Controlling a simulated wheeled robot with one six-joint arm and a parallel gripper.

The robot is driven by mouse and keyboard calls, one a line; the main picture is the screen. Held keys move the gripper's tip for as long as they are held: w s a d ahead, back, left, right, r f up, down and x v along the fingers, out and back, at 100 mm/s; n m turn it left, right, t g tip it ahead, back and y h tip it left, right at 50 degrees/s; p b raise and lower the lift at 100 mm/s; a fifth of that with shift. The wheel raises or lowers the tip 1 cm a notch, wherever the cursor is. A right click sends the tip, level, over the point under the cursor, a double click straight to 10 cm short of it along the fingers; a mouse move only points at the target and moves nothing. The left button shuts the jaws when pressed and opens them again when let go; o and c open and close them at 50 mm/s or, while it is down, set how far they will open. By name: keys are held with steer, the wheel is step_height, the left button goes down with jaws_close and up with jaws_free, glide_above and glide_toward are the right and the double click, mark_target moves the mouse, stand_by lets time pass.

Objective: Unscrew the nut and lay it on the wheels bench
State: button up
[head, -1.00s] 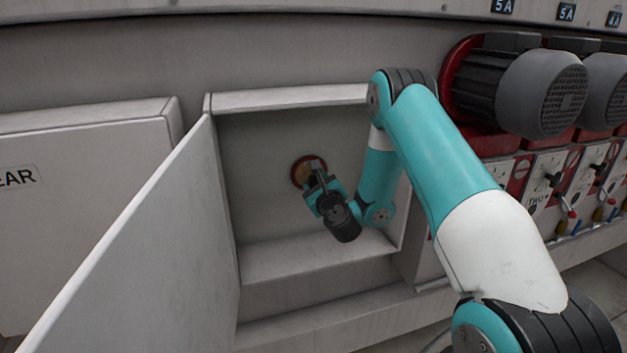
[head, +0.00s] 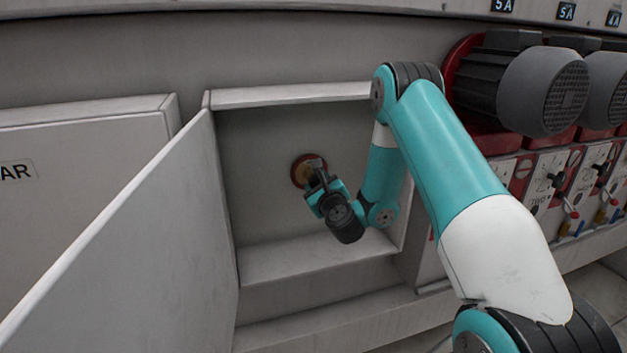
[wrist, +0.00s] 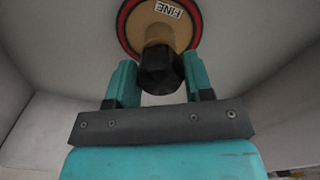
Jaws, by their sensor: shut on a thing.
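The nut (wrist: 160,70) is dark and faceted. In the wrist view it sits at the centre of a tan wheel (wrist: 178,32) with a red rim and a label reading "FINE". My gripper (wrist: 153,82) has its two teal fingers on either side of the nut, shut on it. In the head view the wheel (head: 302,172) is on the back wall of an open compartment, and my gripper (head: 318,180) reaches it from the front. The nut is hidden there behind my gripper. The wheels bench cannot be made out in these views.
The compartment door (head: 130,235) stands open on the left. The compartment's bottom ledge (head: 310,258) lies below my wrist. Grey motors (head: 540,92) and a row of control panels (head: 550,185) are to the right. A closed cover (head: 75,215) is at far left.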

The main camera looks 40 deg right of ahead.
steer(key=shift+s, duration=0.1)
stand_by(0.3)
steer(key=b+v, duration=0.3)
steer(key=b, duration=0.2)
steer(key=shift+s+a+b, duration=0.1)
steer(key=shift+s+b, duration=0.1)
steer(key=shift+b, duration=0.2)
stand_by(0.5)
